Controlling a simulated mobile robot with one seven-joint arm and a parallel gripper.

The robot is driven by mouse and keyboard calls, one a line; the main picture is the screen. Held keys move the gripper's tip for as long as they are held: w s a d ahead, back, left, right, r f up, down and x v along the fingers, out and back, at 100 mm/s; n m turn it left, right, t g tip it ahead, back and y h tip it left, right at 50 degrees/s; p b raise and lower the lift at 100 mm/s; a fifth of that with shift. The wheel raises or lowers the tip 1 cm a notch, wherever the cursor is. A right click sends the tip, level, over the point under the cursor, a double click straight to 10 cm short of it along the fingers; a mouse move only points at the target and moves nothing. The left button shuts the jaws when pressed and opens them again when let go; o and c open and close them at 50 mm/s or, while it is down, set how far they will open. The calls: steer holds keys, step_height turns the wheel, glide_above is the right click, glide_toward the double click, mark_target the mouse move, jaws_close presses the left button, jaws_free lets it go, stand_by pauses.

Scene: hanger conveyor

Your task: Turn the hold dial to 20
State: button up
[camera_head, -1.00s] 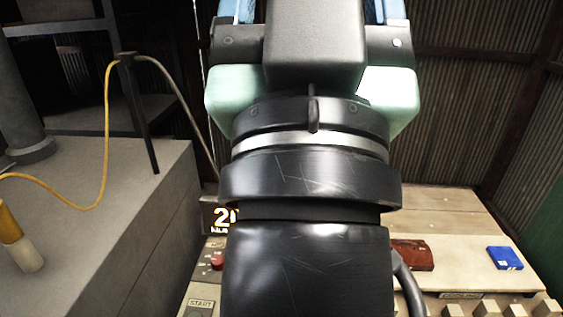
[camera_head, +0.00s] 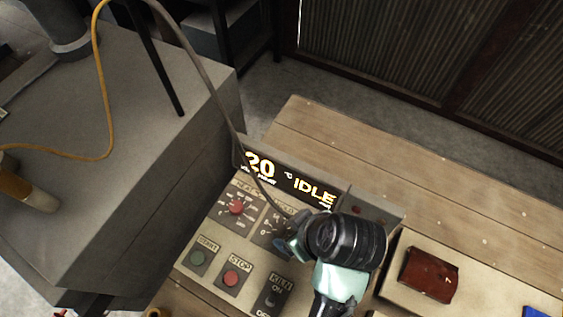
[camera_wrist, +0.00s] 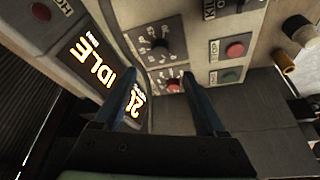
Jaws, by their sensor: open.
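The control panel (camera_head: 208,226) has two dials side by side below a lit display. The left dial has a red knob (camera_head: 237,207). The right dial (camera_head: 270,229) is dark, ringed by marks; its label is partly covered and seems to read HOLD. Its pointer setting is too small to read. My gripper (camera_head: 284,242) is over the panel at the dark dial's right side, partly covering it. In the wrist view, my gripper (camera_wrist: 157,66) is open and empty. The dark dial (camera_wrist: 160,47) and the red knob (camera_wrist: 172,86) appear between the fingers, beyond them.
The display (camera_head: 288,180) reads 20 and IDLE. Below the dials are a green START button (camera_head: 197,257), a red STOP button (camera_head: 231,278) and a KILN switch (camera_head: 270,298). A grey block (camera_head: 110,140) stands left.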

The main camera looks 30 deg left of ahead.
mark_target(279, 230)
steer(key=x, duration=1)
steer(key=shift+a+f+p, duration=0.2)
steer(key=shift+p, duration=0.1)
jaws_close()
